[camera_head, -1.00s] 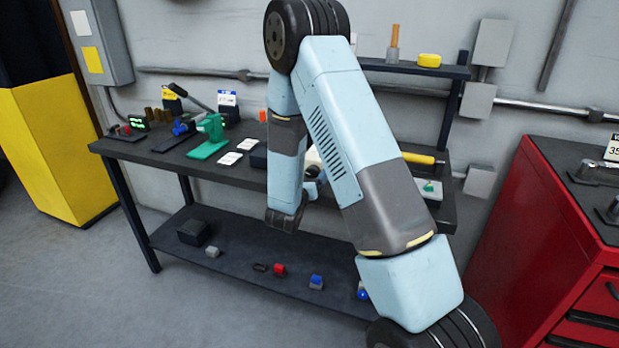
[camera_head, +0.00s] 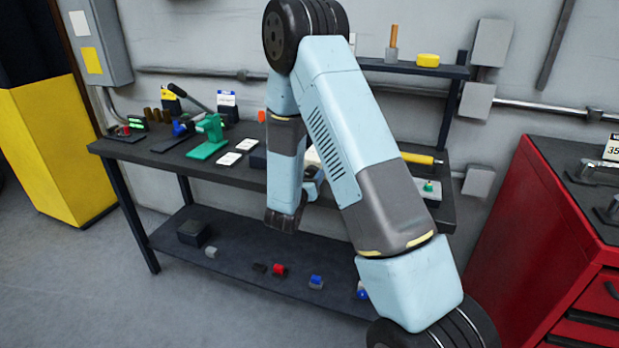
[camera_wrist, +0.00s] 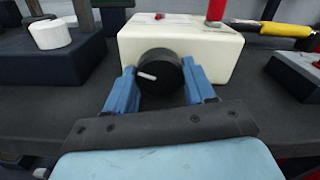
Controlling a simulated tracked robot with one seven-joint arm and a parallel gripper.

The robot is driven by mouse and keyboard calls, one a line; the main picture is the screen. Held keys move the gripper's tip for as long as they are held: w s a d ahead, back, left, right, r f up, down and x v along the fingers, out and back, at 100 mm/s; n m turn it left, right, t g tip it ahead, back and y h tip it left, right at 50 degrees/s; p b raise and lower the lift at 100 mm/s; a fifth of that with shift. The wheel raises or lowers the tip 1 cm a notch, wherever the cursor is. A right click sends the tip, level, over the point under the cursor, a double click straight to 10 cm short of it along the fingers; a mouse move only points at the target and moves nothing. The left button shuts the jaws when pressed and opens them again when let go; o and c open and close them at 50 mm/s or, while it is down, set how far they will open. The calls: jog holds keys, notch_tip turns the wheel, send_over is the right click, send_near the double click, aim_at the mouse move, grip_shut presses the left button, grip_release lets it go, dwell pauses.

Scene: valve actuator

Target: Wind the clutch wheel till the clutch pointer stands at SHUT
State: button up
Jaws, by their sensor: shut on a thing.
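In the wrist view a black round wheel (camera_wrist: 160,73) with a white mark on its face is on the front of a cream box (camera_wrist: 200,42). The white mark lies close to level, slightly tilted. My gripper (camera_wrist: 157,84) is shut on the black wheel, with one blue finger at each side of it. A small red piece (camera_wrist: 159,16) shows on top of the box; I cannot tell whether it is the clutch pointer, and no SHUT lettering is readable. In the head view my arm hides most of the box.
A dark block with a white round knob (camera_wrist: 50,34) stands left of the box. A yellow-handled bar (camera_wrist: 272,29) lies behind right, near a grey box (camera_wrist: 298,72). In the head view a green press (camera_head: 209,137) is on the bench (camera_head: 150,155), and a red cabinet (camera_head: 530,240) stands right.

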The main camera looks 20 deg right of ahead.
jog(key=shift+a, duration=0.15)
jog(key=m, duration=0.3)
jog(key=shift+w+m, duration=0.1)
jog(key=shift+m, duration=1.9)
jog(key=o, duration=1)
jog(key=shift+o, duration=0.2)
jog(key=v, duration=1.3)
jog(key=shift+s+a, duration=0.2)
jog(key=shift+s, duration=0.15)
